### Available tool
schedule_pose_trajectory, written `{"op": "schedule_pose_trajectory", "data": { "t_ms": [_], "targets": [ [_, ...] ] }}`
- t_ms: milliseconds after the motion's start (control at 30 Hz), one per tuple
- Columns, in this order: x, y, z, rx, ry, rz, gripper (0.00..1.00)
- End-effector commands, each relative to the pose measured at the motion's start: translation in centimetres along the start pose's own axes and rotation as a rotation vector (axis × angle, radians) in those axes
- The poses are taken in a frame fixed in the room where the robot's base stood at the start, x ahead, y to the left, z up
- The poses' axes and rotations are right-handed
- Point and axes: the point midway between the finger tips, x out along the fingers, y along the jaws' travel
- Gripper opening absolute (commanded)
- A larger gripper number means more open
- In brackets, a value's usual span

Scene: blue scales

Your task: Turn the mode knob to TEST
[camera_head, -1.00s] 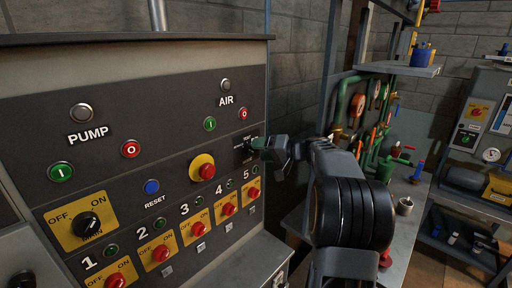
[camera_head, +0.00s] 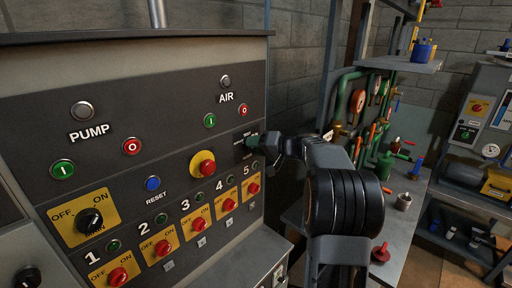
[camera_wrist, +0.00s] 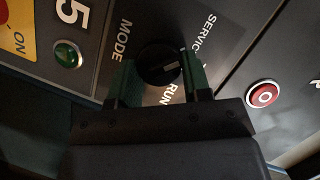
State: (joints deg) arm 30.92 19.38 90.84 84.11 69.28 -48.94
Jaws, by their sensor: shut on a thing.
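The mode knob (camera_wrist: 159,62) is a round black knob with a pale pointer mark. In the wrist view it sits on the dark panel between the labels MODE, SERVICE and RUN. The pointer mark faces right in that view, between SERVICE and RUN. The TEST label cannot be read there. My gripper (camera_wrist: 157,74) has its two green fingers on either side of the knob and is shut on it. In the head view my gripper (camera_head: 254,141) reaches the panel's right edge and hides the knob.
Around the knob on the control panel (camera_head: 150,105) are the red AIR button (camera_head: 243,109), a red emergency button (camera_head: 203,164) on yellow, and the number 5 switch (camera_head: 253,188). A bench with pipes and valves (camera_head: 385,160) stands right of my arm.

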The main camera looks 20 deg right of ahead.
Motion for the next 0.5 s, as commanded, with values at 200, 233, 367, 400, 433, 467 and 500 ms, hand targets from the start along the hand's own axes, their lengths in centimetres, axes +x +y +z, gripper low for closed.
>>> {"op": "schedule_pose_trajectory", "data": {
  "t_ms": [200,233,367,400,433,467,500],
  "targets": [
    [0.00,0.06,0.03,0.002,0.000,0.000,0.21],
    [0.00,0.08,0.04,0.003,0.000,0.000,0.21],
    [0.03,0.23,0.09,0.022,0.000,-0.008,0.21],
    [0.04,0.30,0.12,0.034,0.000,-0.013,0.21],
    [0.05,0.35,0.14,0.045,0.000,-0.017,0.21],
    [0.06,0.40,0.17,0.058,0.000,-0.023,0.21],
    [0.07,0.47,0.22,0.079,0.000,-0.032,0.21]
  ]
}}
